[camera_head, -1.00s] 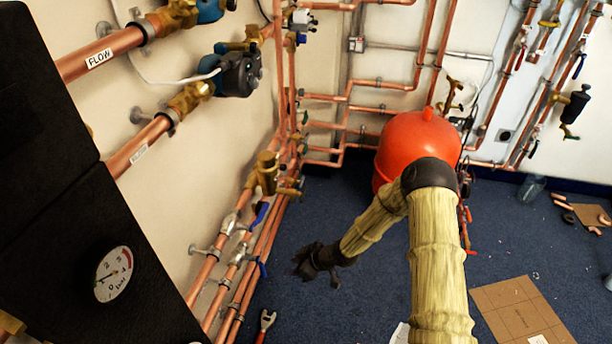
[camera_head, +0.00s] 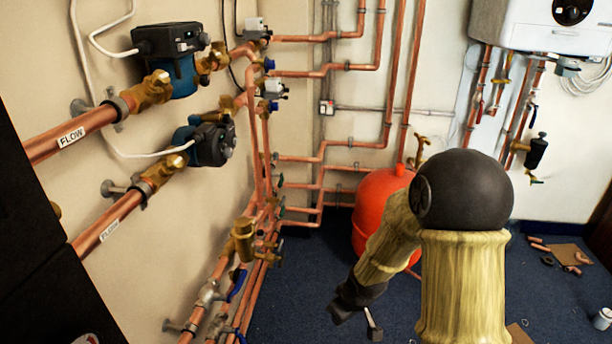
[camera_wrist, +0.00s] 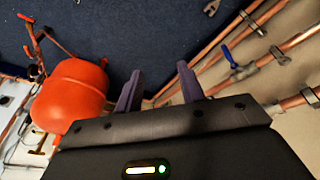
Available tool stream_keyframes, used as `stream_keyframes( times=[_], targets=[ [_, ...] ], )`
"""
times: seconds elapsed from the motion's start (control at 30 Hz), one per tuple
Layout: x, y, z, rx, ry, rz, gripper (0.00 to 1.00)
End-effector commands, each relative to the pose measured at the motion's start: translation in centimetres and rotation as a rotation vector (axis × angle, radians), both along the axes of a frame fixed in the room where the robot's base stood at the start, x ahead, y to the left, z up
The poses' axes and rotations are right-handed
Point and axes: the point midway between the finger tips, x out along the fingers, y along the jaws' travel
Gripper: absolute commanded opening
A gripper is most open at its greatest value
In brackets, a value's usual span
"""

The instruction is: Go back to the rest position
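My gripper (camera_head: 357,319) hangs low in front of the red tank (camera_head: 379,200) in the head view, above the blue floor. It points down, and part of it is close to the picture's lower edge. In the wrist view my gripper (camera_wrist: 162,78) has its two dark fingers spread apart with nothing between them. The red tank (camera_wrist: 72,95) lies to the left of the fingers there. Copper pipes run to their right.
Copper pipes (camera_head: 85,128) with pumps (camera_head: 207,142) and valves line the left wall. A blue-handled valve (camera_wrist: 228,57) is right of my fingers. A white boiler (camera_head: 535,28) hangs at the back right. Pipe offcuts (camera_head: 541,245) lie on the floor, which is otherwise largely clear.

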Motion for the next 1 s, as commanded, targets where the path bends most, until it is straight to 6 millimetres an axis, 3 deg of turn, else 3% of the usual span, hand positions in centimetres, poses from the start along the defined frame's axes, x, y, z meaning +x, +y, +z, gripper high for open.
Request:
stream_keyframes(
  times=[0.1,0.3,0.7,1.0],
  targets=[
    [-2.3,-2.1,3.1,-0.02,0.013,-0.132,0.39],
    [-6.6,-4.4,6.7,-0.013,0.043,-0.34,0.39],
    [-12.8,-5.7,10.5,0.061,0.091,-0.596,0.39],
    [-12.5,-5.7,15.3,0.056,0.091,-0.588,0.39]
  ],
)
